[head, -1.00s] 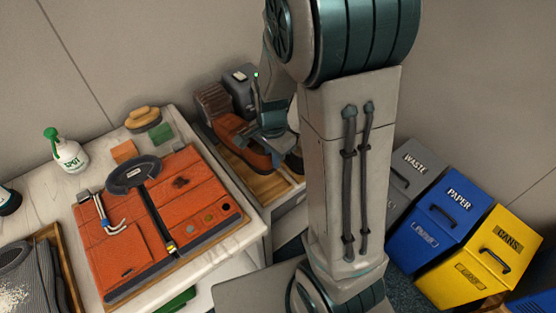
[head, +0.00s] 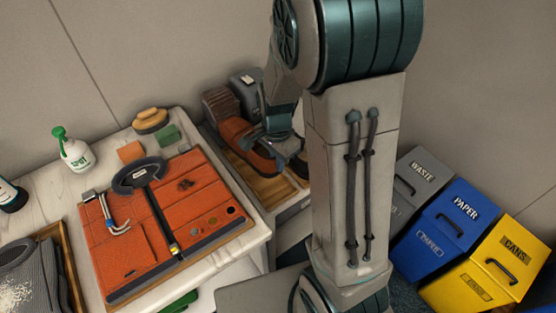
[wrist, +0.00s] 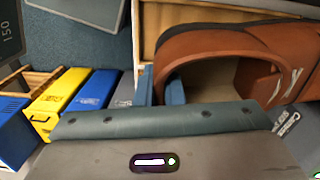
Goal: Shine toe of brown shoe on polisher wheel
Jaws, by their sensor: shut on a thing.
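The brown shoe (head: 240,134) sits over a wooden tray (head: 270,188) in the head view, its toe towards the ribbed brown polisher wheel (head: 221,103). In the wrist view the shoe (wrist: 210,42) shows its open collar and pale inside. My gripper (wrist: 160,88) is shut on the shoe's collar wall, one blue finger inside the opening and one outside. In the head view my gripper (head: 272,140) is at the shoe's rear and partly hides it. I cannot tell whether the toe touches the wheel, or whether the shoe rests on the tray.
A grey box-shaped unit (head: 246,88) stands beside the wheel. On the left counter are an orange board (head: 120,225), a spray bottle (head: 73,152), a brush (head: 151,120) and small blocks. Grey, blue and yellow bins (head: 497,262) stand at the right.

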